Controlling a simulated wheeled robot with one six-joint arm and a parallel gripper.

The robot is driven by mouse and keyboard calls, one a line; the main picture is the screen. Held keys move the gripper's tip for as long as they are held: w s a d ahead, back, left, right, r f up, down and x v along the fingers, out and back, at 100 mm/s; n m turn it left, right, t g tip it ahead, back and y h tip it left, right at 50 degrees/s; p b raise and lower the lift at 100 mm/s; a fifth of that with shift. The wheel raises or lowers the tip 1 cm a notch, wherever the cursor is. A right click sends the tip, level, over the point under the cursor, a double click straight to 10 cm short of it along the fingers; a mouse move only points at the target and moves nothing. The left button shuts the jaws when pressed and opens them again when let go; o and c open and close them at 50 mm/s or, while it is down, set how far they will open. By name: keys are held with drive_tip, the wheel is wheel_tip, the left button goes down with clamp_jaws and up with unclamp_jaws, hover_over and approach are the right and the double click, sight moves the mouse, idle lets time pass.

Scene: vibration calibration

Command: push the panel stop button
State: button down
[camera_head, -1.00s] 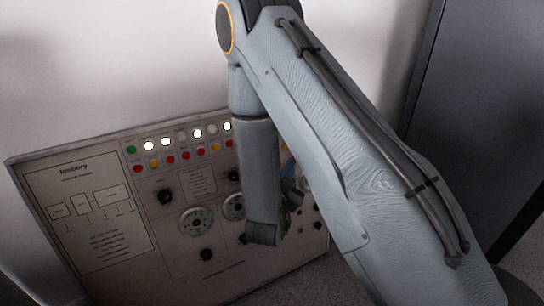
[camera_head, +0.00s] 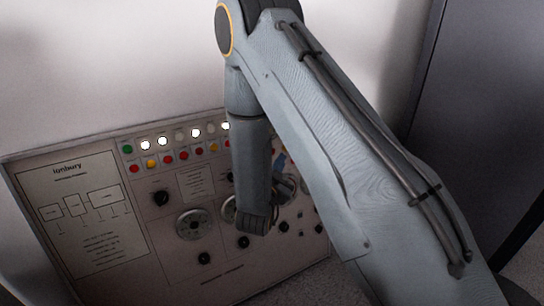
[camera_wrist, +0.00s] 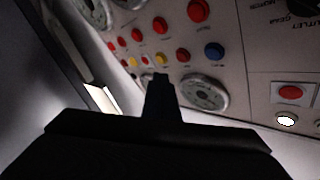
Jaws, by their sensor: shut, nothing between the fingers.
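The control panel (camera_head: 225,272) leans against the wall at the lower left of the head view. It carries rows of red, yellow and green buttons and white lamps, some lit. In the wrist view, several red buttons show, including a large one (camera_wrist: 198,10) at the top and one in a pale square frame (camera_wrist: 290,92) at the right. I cannot read which is the stop button. My gripper (camera_wrist: 161,78) is shut and empty, its dark tip pointing at the panel face near a round dial. Contact cannot be told. My arm hides part of the panel in the head view.
The round dial (camera_wrist: 204,93) lies just right of my fingertips, and a blue button (camera_wrist: 214,51) sits above it. A lit white lamp (camera_wrist: 285,121) is below the framed red button. A dark cabinet (camera_head: 485,110) stands at the right of the head view.

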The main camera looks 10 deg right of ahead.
drive_tip(key=shift+w+a+f+b, duration=0.15)
drive_tip(key=shift+w+a, duration=0.05)
drive_tip(key=shift+w, duration=0.55)
drive_tip(key=shift+w+a+f+b, duration=0.15)
drive_tip(key=shift+w+a, duration=0.05)
drive_tip(key=shift+w, duration=0.5)
drive_tip(key=shift+w, duration=0.1)
idle(0.9)
drive_tip(key=shift+w+a, duration=0.1)
drive_tip(key=shift+w, duration=0.2)
drive_tip(key=shift+w+a+f, duration=0.1)
drive_tip(key=shift+w+f, duration=0.05)
drive_tip(key=shift+w, duration=0.2)
idle(0.7)
drive_tip(key=shift+s, duration=0.1)
drive_tip(key=shift+s+d+r+p, duration=0.2)
drive_tip(key=shift+s+p, duration=0.2)
drive_tip(key=shift+s, duration=0.25)
drive_tip(key=s, duration=0.1)
drive_tip(key=s+d+p, duration=0.1)
drive_tip(key=s, duration=0.1)
drive_tip(key=s+r+p, duration=0.1)
drive_tip(key=shift+s+d, duration=0.15)
drive_tip(key=shift+s, duration=0.25)
idle(0.3)
